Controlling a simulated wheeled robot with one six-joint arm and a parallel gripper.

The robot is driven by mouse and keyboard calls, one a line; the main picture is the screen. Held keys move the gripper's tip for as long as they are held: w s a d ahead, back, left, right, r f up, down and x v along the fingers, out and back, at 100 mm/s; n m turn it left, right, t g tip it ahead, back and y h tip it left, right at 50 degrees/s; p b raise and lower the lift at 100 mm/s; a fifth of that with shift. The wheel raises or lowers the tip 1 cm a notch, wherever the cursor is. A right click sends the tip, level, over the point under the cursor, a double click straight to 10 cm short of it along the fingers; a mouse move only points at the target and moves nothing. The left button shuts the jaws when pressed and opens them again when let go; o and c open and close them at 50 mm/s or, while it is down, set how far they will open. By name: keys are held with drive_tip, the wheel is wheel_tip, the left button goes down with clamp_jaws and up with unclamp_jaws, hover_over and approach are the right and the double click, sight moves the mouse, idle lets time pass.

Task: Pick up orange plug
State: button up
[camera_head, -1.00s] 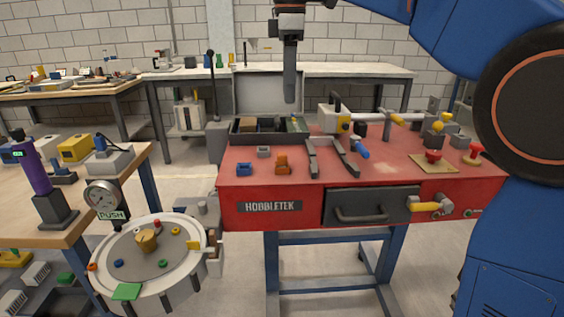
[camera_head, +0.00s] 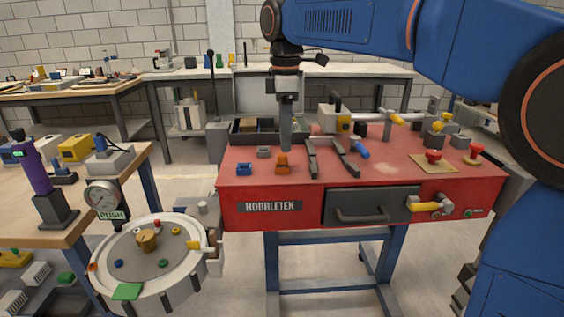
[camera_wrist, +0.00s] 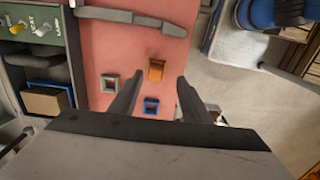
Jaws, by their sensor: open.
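The orange plug (camera_head: 283,163) stands on the red workbench top (camera_head: 225,170), near its front edge. In the wrist view the orange plug (camera_wrist: 156,69) lies beyond and between the two dark fingertips. My gripper (camera_head: 286,148) points down over the bench, just behind and above the plug in the head view. In the wrist view my gripper (camera_wrist: 158,80) is open, its fingers spread apart with nothing between them. A blue block (camera_head: 244,169) and a grey block (camera_head: 263,152) lie left of the plug; they also show in the wrist view as the blue block (camera_wrist: 151,106) and grey block (camera_wrist: 109,83).
Two dark grey bars (camera_head: 346,157) lie right of the plug. A dark divided tray (camera_head: 243,138) stands behind it. Clamps and a yellow-red fixture (camera_head: 434,160) fill the bench's right side. A round dial table (camera_head: 150,262) stands front left.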

sight(282, 154)
drive_tip(key=f, duration=0.3)
drive_tip(key=shift+w+a+f, duration=0.35)
drive_tip(key=shift+f, duration=0.8)
clamp_jaws()
